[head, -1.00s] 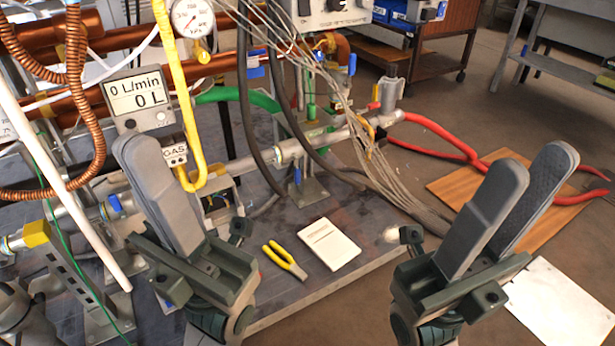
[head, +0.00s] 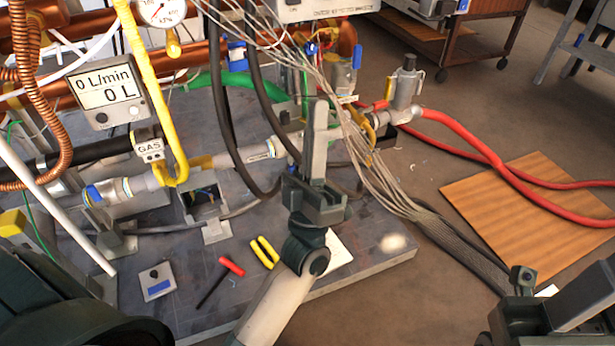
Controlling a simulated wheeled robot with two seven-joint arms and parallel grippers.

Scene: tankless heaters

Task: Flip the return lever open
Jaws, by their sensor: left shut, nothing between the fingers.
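My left gripper (head: 319,110) is shut and empty. Its fingers point up in front of the pipe run, just left of the grey cable bundle. My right gripper (head: 585,300) is at the lower right, cut off by the frame edge, and its opening cannot be told. No label shows which one is the return lever. My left gripper hides part of the pipe behind it.
A grey cable bundle (head: 375,185) hangs close right of my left gripper. Black hoses (head: 222,110) and a yellow gas pipe (head: 150,80) stand to the left. A wooden board (head: 530,220) lies on the floor.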

